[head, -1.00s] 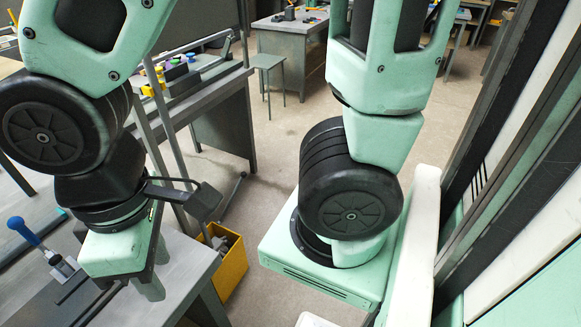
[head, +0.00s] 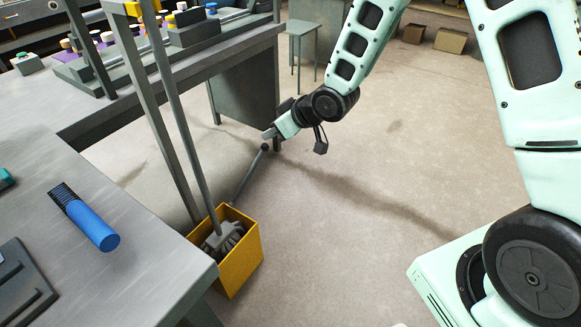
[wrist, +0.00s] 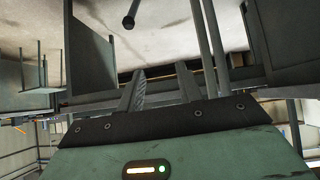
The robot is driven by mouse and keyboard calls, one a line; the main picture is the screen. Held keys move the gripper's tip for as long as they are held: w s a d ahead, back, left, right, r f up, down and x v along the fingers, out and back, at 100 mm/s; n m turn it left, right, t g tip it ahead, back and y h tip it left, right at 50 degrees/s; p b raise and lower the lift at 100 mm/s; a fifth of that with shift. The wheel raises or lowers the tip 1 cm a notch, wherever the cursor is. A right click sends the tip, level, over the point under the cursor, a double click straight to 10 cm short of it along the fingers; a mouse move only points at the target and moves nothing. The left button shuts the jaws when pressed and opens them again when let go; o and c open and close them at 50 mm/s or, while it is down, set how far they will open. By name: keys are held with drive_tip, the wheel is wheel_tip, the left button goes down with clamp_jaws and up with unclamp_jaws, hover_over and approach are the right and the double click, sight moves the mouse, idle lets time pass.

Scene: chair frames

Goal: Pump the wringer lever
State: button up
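The wringer lever (head: 247,177) is a thin grey rod with a black knob (head: 265,147) at its top. It slants up and right out of a yellow mop bucket (head: 240,262) on the floor. The dark wringer (head: 224,236) sits in the bucket's mouth. My gripper (head: 269,134) is just above the knob in the head view. In the wrist view my gripper (wrist: 162,72) shows two parted fingers with nothing between them. The knob (wrist: 129,22) appears there beyond the fingertips, apart from them.
A long mop pole (head: 172,105) rises from the bucket. A grey workbench (head: 110,240) with a blue-handled tool (head: 92,225) stands at left, close to the bucket. The floor right of the bucket is clear.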

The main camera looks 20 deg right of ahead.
drive_tip(key=t+y+b, duration=0.2)
drive_tip(key=b, duration=0.2)
approach(268, 147)
drive_tip(key=w+f, duration=0.1)
drive_tip(key=b+x, duration=0.1)
drive_tip(key=x, duration=0.3)
drive_tip(key=b+x, duration=0.2)
drive_tip(key=x, duration=0.2)
drive_tip(key=shift+s+a+b, duration=0.1)
drive_tip(key=shift+a+b, duration=0.2)
drive_tip(key=shift+a, duration=0.05)
drive_tip(key=shift+r, duration=0.15)
drive_tip(key=c, duration=0.5)
